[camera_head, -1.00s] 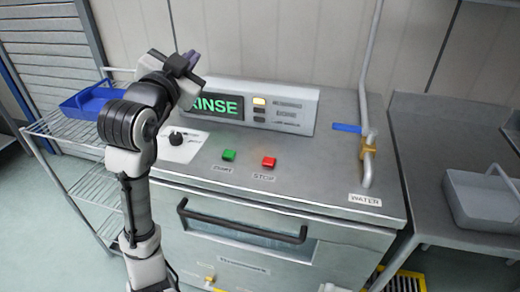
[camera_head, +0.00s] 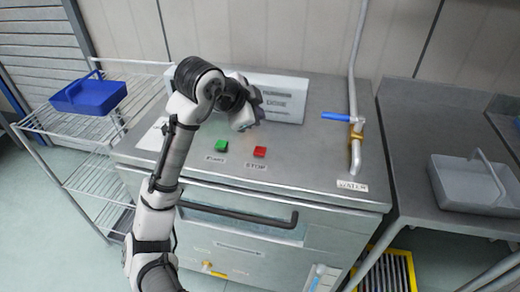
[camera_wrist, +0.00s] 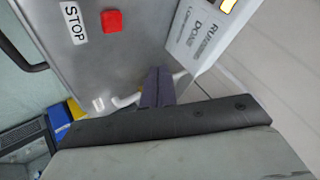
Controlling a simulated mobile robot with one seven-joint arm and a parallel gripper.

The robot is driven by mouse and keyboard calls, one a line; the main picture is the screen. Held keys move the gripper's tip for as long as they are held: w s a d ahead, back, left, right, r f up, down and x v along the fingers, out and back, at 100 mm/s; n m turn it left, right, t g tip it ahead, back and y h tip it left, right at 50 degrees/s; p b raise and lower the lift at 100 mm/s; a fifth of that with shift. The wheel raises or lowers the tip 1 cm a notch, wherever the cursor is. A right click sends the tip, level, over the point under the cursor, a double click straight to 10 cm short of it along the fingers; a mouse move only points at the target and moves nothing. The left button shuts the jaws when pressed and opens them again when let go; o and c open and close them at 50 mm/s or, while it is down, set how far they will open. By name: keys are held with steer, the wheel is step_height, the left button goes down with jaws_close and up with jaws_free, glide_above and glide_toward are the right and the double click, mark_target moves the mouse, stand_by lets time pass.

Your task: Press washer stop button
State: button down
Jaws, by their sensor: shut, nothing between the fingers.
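The red stop button (camera_head: 260,152) sits on the washer's grey top (camera_head: 305,165), above a STOP label (camera_head: 256,167). It also shows near the top of the wrist view (camera_wrist: 112,20). The green start button (camera_head: 221,146) is to its left. My gripper (camera_head: 256,116) is above the washer top, behind the two buttons and in front of the display panel (camera_head: 288,98). In the wrist view my gripper's fingers (camera_wrist: 158,86) are together and empty, apart from the red button.
A water pipe with a blue-handled valve (camera_head: 337,116) rises at the washer's right. A blue tote (camera_head: 88,96) stands on the wire rack at left. A grey tote (camera_head: 472,184) is on the right counter. The washer's front handle (camera_head: 240,215) juts out below the buttons.

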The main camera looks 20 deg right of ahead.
mark_target(257, 152)
steer(key=shift+f+b, duration=3.35)
steer(key=shift+f, duration=0.95)
steer(key=shift+f, duration=0.1)
steer(key=shift+f, duration=0.3)
steer(key=shift+f+b, duration=0.45)
steer(key=shift+b, duration=0.1)
steer(key=shift+r, duration=0.15)
steer(key=shift+r+p, duration=0.75)
step_height(257, 152, up, 5)
steer(key=p, duration=0.4)
